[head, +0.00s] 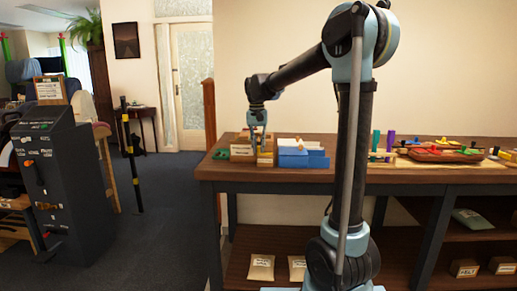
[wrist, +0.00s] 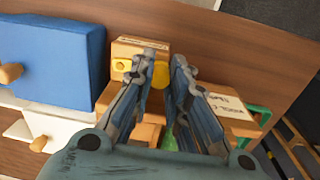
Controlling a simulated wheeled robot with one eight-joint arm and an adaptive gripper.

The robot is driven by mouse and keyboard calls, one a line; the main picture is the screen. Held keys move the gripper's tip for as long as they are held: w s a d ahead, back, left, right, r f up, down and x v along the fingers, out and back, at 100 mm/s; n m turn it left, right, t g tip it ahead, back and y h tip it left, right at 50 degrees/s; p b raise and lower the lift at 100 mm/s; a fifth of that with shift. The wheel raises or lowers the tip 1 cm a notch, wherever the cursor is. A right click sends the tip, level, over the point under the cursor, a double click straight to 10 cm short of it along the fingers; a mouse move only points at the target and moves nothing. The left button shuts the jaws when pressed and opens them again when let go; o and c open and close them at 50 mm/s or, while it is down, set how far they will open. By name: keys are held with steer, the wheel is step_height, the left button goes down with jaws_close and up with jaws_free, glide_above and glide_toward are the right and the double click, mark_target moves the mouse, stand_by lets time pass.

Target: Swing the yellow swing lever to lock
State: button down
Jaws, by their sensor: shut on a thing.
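The yellow swing lever (wrist: 161,75) shows in the wrist view as a rounded yellow piece between my fingertips. It is on a wooden fixture (wrist: 127,47) with a yellow block (wrist: 122,65) at its left. My gripper (wrist: 165,62) is shut on the lever, and the fingers hide part of it. In the head view my gripper (head: 258,121) points down over the wooden fixture (head: 265,158) near the left end of the table. The lever is too small to make out there.
A blue box (wrist: 55,60) with wooden knobs and a white drawer (wrist: 62,128) stands close on the left in the wrist view. A labelled box (wrist: 232,112) and a green handle (wrist: 262,116) are on the right. The wooden table (head: 420,178) carries several coloured items farther right.

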steer(key=c, duration=1.5)
jaws_free()
steer(key=shift+r, duration=0.1)
steer(key=r, duration=1.1)
steer(key=shift+w+a+r, duration=0.1)
steer(key=shift+a+r, duration=0.15)
steer(key=shift+r, duration=0.15)
